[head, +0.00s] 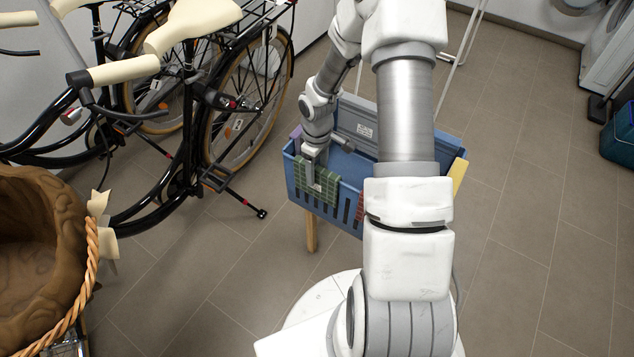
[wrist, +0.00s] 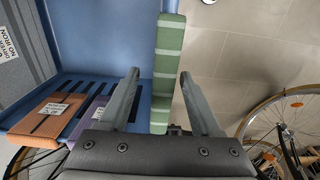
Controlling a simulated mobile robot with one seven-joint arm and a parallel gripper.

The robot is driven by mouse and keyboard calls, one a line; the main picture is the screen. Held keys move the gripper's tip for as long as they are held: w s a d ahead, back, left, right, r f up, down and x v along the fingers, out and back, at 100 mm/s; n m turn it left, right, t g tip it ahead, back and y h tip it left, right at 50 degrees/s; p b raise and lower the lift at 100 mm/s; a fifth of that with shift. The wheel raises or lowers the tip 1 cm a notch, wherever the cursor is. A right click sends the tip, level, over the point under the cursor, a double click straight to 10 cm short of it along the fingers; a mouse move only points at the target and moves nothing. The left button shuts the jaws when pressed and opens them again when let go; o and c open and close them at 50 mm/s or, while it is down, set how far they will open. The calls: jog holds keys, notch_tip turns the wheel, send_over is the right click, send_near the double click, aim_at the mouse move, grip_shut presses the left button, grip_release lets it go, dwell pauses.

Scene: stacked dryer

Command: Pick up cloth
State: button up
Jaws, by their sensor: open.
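A green cloth with pale stripes (head: 317,183) hangs over the near rim of a blue basket (head: 350,208), toward its left end. In the wrist view the cloth (wrist: 168,65) lies along the rim and runs between the two fingers. My gripper (wrist: 158,85) is open, with one finger on each side of the cloth. The left finger is over the basket's inside and the right finger is outside it. In the head view my gripper (head: 314,158) is just above the cloth; its fingertips are hard to make out there.
Orange (wrist: 48,113) and purple (wrist: 88,118) labelled pieces lie at the basket's slotted end. A yellow piece (head: 459,172) hangs at the right end. Bicycles (head: 190,90) stand left, with a wicker basket (head: 88,275) at lower left.

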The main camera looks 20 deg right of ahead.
notch_tip(320, 180, down, 5)
jog(key=shift+s+a+f+b, duration=0.1)
jog(key=shift+b, duration=1)
grip_shut()
